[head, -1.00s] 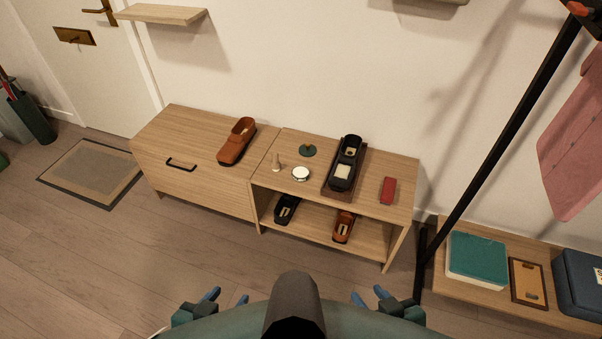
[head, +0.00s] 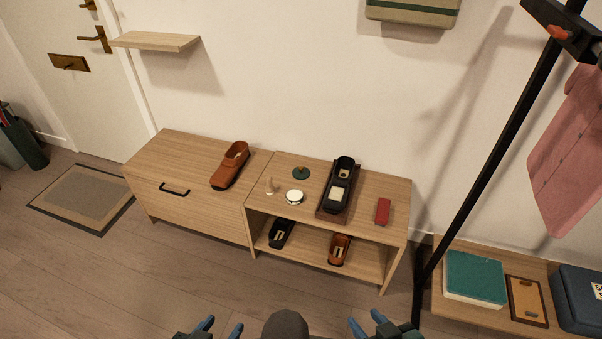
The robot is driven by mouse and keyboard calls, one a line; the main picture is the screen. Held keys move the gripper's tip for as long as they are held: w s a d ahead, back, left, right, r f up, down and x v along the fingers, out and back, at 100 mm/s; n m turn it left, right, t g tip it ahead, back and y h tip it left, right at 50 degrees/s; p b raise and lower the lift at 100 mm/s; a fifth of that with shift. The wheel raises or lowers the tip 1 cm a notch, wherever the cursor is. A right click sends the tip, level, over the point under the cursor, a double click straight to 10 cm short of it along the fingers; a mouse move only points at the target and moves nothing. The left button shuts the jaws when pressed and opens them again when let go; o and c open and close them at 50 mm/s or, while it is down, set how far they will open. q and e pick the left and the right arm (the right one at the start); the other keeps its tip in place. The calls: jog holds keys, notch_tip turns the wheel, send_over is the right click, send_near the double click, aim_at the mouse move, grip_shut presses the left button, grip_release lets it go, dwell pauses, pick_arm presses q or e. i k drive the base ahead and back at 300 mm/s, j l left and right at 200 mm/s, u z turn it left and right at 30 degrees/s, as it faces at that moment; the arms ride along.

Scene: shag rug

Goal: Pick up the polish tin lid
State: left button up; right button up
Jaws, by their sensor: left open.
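A small dark green disc (head: 301,173) with a raised bit on top lies on the cabinet top (head: 390,188) near the back; it looks like the polish tin lid. A round white-topped tin (head: 295,197) sits just in front of it, apart from it. My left gripper (head: 222,327) is open and empty at the bottom edge, well in front of and below the cabinet top. My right gripper (head: 367,322) is also at the bottom edge, with its fingers apart and nothing seen between them. Both grippers are partly cut off by the frame.
A brown shoe (head: 230,166) lies left of the disc. A black shoe (head: 338,186) on a dark stand and a red block (head: 383,211) are to the right. A small wooden peg-like item (head: 270,187) stands beside the tin. A black rack pole (head: 470,180) rises at right.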

aim_at(301, 172)
jog(key=i+j, duration=0.2)
jog(key=i, duration=0.15)
jog(key=i+j+u, duration=0.1)
jog(key=i, duration=0.25)
jog(key=i+j, duration=0.15)
jog(key=i, duration=0.45)
jog(key=i+j, duration=0.15)
jog(key=i, duration=0.45)
jog(key=u, duration=0.05)
